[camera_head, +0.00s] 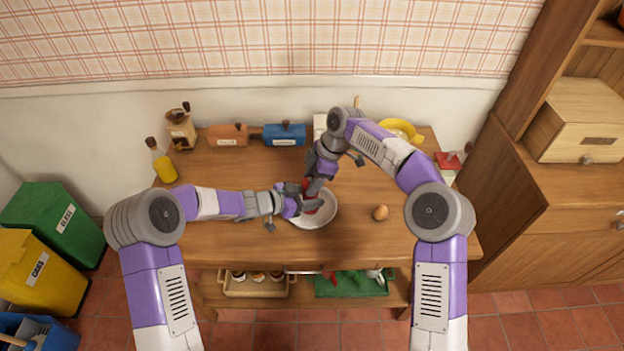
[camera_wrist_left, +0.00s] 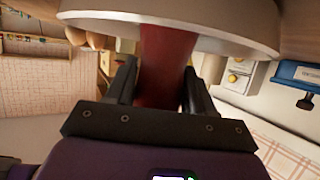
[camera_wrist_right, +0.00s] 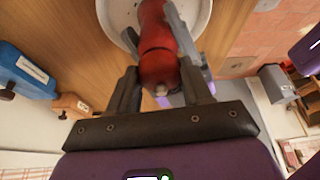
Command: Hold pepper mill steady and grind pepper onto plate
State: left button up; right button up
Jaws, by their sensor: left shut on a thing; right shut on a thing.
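The red pepper mill (camera_wrist_right: 157,45) stands over the white plate (camera_head: 328,211) near the middle of the wooden table. In the head view it is mostly hidden by my grippers. My left gripper (camera_head: 301,204) comes in from the left and is shut on the mill's lower body, which shows in the left wrist view (camera_wrist_left: 165,60) between the fingers. My right gripper (camera_head: 313,184) reaches in from above and is shut around the mill's rounded top, with the metal knob visible in the right wrist view. Whether the mill touches the plate is unclear.
An egg (camera_head: 380,212) lies right of the plate. A coffee grinder (camera_head: 181,129) and an oil bottle (camera_head: 162,165) stand at the left. The front right tabletop is clear.

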jog(key=m, duration=0.2)
jog(key=m+t, duration=0.1)
jog(key=m, duration=0.1)
jog(key=m+t, duration=0.1)
jog(key=m, duration=0.1)
jog(key=shift+s, duration=0.25)
jog(key=m+t, duration=0.1)
jog(key=m, duration=0.2)
jog(key=m+t+h, duration=0.1)
jog(key=m, duration=0.2)
jog(key=shift+a+h, duration=0.1)
jog(key=shift+h, duration=0.2)
jog(key=shift+m, duration=0.3)
jog(key=o, duration=1)
jog(key=shift+o, duration=0.2)
jog(key=shift+s+a, duration=0.1)
